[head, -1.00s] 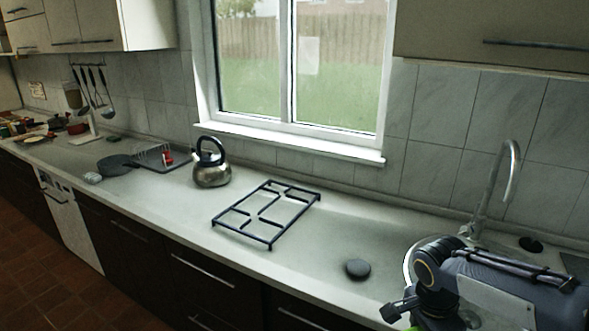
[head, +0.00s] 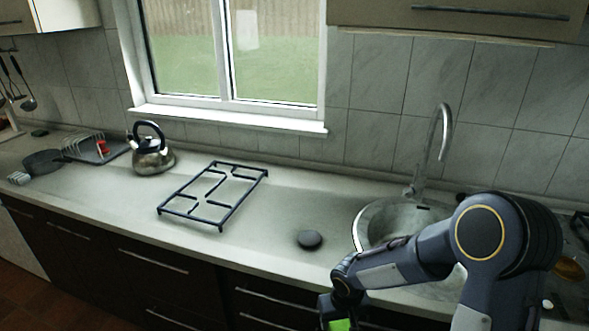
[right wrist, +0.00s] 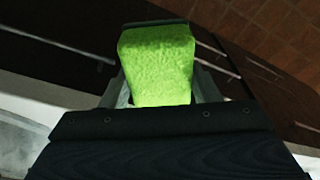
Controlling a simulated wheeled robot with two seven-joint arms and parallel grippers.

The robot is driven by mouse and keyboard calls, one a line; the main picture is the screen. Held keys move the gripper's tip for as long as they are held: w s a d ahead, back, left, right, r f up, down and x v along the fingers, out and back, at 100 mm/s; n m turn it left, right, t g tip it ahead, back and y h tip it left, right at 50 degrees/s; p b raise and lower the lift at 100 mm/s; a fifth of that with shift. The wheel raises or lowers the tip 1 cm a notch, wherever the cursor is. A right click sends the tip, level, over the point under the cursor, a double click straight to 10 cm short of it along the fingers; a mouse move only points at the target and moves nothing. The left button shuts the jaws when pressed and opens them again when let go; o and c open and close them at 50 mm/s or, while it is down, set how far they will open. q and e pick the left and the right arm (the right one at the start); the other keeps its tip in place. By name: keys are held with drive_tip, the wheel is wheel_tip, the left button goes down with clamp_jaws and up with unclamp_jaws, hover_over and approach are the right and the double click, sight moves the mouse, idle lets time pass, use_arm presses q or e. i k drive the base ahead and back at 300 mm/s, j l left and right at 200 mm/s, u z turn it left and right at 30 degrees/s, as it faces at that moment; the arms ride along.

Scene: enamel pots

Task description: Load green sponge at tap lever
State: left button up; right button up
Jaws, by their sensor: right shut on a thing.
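The green sponge (right wrist: 157,65) is bright green and fills the space between the fingers of my right gripper (right wrist: 158,95) in the right wrist view. My right gripper is shut on it. In the head view only a small part of the sponge (head: 340,325) shows at the bottom edge, below my right wrist, in front of the counter's front edge. The tap (head: 437,140) is a tall curved metal spout behind the round sink (head: 380,222). Its lever cannot be made out clearly at the base; my right arm covers part of the sink. My left gripper is not in view.
A dark round object (head: 309,239) lies on the counter left of the sink. A black pot grate (head: 213,195), a kettle (head: 152,152), a dish rack (head: 84,147) and a dark pan (head: 44,162) stand farther left. The counter (head: 275,208) between grate and sink is mostly clear.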

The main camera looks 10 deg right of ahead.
sight(417, 166)
drive_tip(key=l+z, duration=0.1)
drive_tip(key=z, duration=1.4)
drive_tip(key=i+l+z, duration=0.4)
drive_tip(key=i, duration=0.35)
drive_tip(key=i+l, duration=0.15)
drive_tip(key=i, duration=0.3)
